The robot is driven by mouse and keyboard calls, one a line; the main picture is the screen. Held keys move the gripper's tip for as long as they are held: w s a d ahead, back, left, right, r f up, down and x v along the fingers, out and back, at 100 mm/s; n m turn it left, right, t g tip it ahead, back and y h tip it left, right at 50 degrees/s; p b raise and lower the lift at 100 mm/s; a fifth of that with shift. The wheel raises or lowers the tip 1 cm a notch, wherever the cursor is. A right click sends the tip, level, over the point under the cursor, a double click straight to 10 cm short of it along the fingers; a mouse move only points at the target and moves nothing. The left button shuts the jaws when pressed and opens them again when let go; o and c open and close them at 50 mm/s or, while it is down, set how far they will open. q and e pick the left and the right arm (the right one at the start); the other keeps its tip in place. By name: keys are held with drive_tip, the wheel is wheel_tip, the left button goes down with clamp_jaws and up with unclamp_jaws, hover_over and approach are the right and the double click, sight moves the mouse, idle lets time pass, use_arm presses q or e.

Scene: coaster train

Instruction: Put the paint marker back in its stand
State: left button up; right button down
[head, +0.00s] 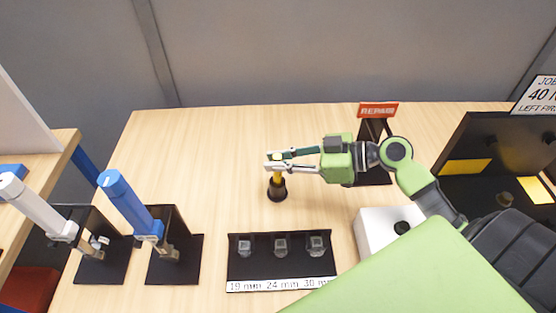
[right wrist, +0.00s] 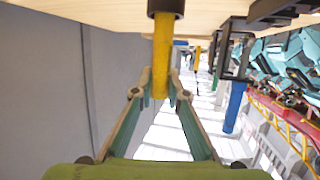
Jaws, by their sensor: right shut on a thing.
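The yellow paint marker (head: 277,177) is upright near the middle of the table, its lower end in or at the small black stand (head: 277,193). My right gripper (head: 276,161) reaches in from the right and is shut on the marker's upper part. In the right wrist view, which is upside down, the marker (right wrist: 161,60) passes between the fingertips (right wrist: 160,93) and meets the black stand (right wrist: 166,7) against the table. How deep the marker sits in the stand is hidden. My left gripper is not in view.
A black tray (head: 282,266) with several sockets lies in front. A blue tool (head: 129,203) and a white tool (head: 37,207) rest in black holders at left. A white box (head: 375,235) and a black holder with a red REPAIR sign (head: 378,110) are at right.

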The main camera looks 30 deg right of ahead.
drive_tip(key=c, duration=1.9)
unclamp_jaws()
drive_tip(key=v, duration=1.2)
drive_tip(key=shift+s+f, duration=0.1)
